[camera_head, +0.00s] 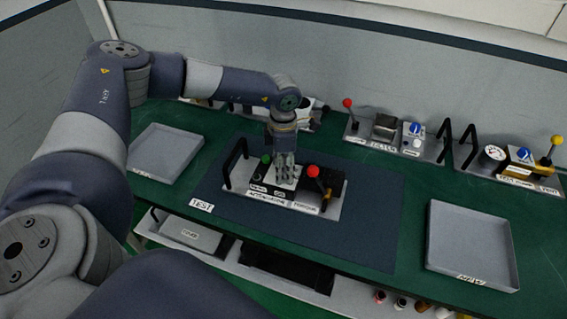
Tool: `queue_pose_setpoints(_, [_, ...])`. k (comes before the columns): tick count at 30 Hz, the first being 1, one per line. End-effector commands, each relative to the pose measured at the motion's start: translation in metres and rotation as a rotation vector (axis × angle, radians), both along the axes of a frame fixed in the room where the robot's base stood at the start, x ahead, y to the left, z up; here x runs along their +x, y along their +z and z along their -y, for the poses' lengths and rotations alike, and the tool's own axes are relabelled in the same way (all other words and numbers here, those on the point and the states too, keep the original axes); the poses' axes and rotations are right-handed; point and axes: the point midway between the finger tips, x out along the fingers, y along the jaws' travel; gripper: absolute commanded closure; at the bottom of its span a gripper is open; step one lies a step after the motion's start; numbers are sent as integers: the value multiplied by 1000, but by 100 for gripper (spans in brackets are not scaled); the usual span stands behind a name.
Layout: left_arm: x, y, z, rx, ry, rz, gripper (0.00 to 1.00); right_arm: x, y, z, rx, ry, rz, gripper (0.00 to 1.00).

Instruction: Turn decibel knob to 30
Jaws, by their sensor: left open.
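The device (262,206) with a metal base plate and black handles sits on the dark blue mat (352,235) in the middle of the bench. It has a red ball-topped lever (313,171) and a green knob (266,159). My left gripper (286,180) points down over the middle of this device, between the green knob and the red ball. It is open, with its fingers close to the panel; whether they touch anything I cannot tell. No decibel knob or its scale shows clearly; the gripper covers that part of the panel. My right gripper is out of view.
An empty grey tray (476,228) stands at the right and another (166,136) at the left. Behind are two more panels, one with a red lever and blue knob (416,129), one with a gauge and yellow lever (556,141). The mat's right part is clear.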

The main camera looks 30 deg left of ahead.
Motion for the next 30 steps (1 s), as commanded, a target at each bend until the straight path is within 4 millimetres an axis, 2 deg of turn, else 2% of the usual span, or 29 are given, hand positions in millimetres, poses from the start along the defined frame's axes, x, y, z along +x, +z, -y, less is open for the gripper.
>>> queue_pose_setpoints(3, [0,-1,0,0,-1,1,52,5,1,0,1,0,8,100])
queue_pose_setpoints(8, [0,-1,0,0,0,1,55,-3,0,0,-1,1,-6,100])
queue_pose_setpoints(12, [0,-1,0,-1,0,1,86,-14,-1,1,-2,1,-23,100])
queue_pose_setpoints(14, [0,-1,0,0,0,1,97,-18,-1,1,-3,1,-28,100])
queue_pose_setpoints(23, [0,-1,0,0,17,1,97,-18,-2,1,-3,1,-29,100])
queue_pose_setpoints(30, [1,-2,1,-2,119,1,97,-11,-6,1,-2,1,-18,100])
